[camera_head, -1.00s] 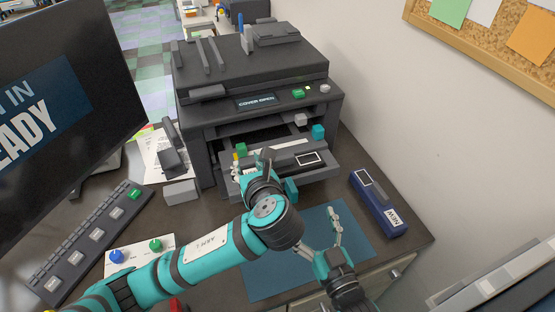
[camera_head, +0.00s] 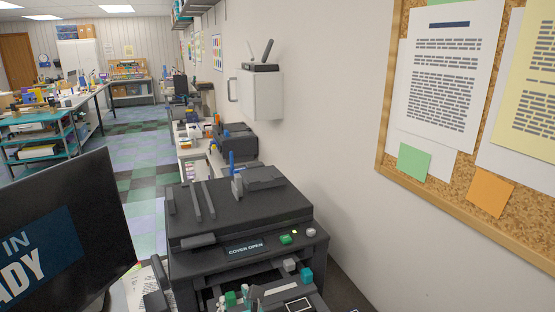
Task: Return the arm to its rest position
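Only a small part of my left gripper (camera_head: 238,302) shows at the bottom edge, at the front of the copier beside a green block (camera_head: 231,298). Pale, thin finger parts are visible there, but the frame cuts off the rest, so I cannot tell whether they are open or shut. The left arm is below the view. My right gripper is not in view. The dark copier (camera_head: 245,215) stands at the bottom centre, and its small screen (camera_head: 245,248) reads "COVER OPEN".
A monitor (camera_head: 65,235) stands at the lower left. A teal block (camera_head: 306,275) sits on the copier's front right. The wall with a corkboard (camera_head: 440,175) is close on the right. A white wall box (camera_head: 260,92) hangs beyond the copier. Tiled floor (camera_head: 150,185) is open behind.

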